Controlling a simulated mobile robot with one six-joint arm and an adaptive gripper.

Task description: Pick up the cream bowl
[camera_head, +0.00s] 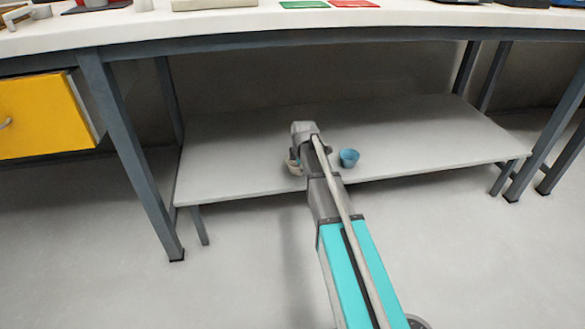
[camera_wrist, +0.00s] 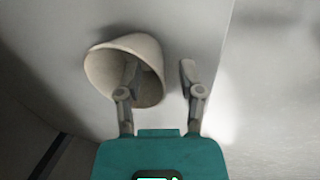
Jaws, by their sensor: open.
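The cream bowl (camera_wrist: 98,68) is in the wrist view, its opening turned toward the camera, near the shelf surface. My gripper (camera_wrist: 158,70) is open around the bowl's right wall: the left finger reaches into the bowl's mouth and the right finger is outside it, apart from the rim. In the head view a small part of the bowl (camera_head: 292,167) shows at the left of my wrist, near the shelf's front edge; my arm hides the rest. My fingers cannot be made out clearly there.
The grey lower shelf (camera_head: 420,135) under the bench is mostly clear. The bench top (camera_head: 230,22) lies overhead, with a table leg (camera_head: 130,150) and a yellow drawer (camera_head: 38,115) at left.

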